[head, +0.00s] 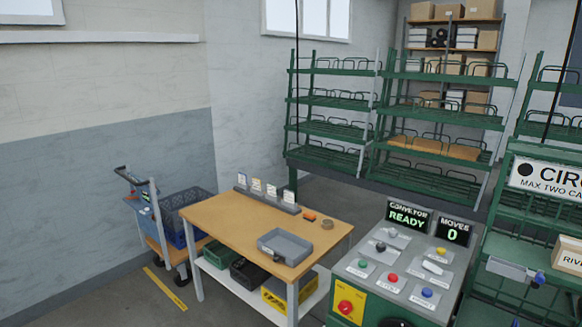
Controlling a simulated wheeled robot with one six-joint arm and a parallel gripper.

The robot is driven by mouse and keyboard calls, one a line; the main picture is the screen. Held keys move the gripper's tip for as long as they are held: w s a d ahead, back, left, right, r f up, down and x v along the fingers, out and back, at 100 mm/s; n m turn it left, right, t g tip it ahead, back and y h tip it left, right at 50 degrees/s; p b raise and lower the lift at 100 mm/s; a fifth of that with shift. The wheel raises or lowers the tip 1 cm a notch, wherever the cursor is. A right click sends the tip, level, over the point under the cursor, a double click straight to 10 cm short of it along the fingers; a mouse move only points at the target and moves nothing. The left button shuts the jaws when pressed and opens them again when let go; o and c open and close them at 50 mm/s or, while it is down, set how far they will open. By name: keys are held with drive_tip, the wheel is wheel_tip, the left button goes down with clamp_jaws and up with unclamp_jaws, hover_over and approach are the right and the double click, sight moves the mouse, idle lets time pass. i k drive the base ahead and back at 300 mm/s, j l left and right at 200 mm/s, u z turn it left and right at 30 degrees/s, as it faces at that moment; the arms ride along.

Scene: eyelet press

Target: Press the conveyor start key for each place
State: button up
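A grey control console (410,262) stands at the lower right with small labelled controls. Its displays read CONVEYOR READY (407,216) and MOVES 0 (455,231). On its face are a green button (363,263), a red button (392,278), a blue button (427,292), a black control (380,246) and a yellow one (441,251). A large red knob (345,307) sits on a yellow plate at the lower left. The labels are too small to tell surely which control is the conveyor start key. My gripper does not show.
A wooden-topped table (222,217) left of the console bears a grey tray (285,244) and a row of upright cards (264,191). A cart with a blue crate (188,203) stands further left. Green racks (430,130) line the back. Floor shows at lower left.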

sight(361, 264)
drive_tip(key=i+j+z, duration=0.55)
drive_tip(key=j, duration=0.35)
drive_tip(key=i+j+z, duration=0.4)
drive_tip(key=j, duration=0.3)
drive_tip(key=i+j+z, duration=0.2)
drive_tip(key=j, duration=0.2)
drive_tip(key=j+z, duration=0.2)
drive_tip(key=j, duration=0.2)
drive_tip(key=i+j, duration=0.05)
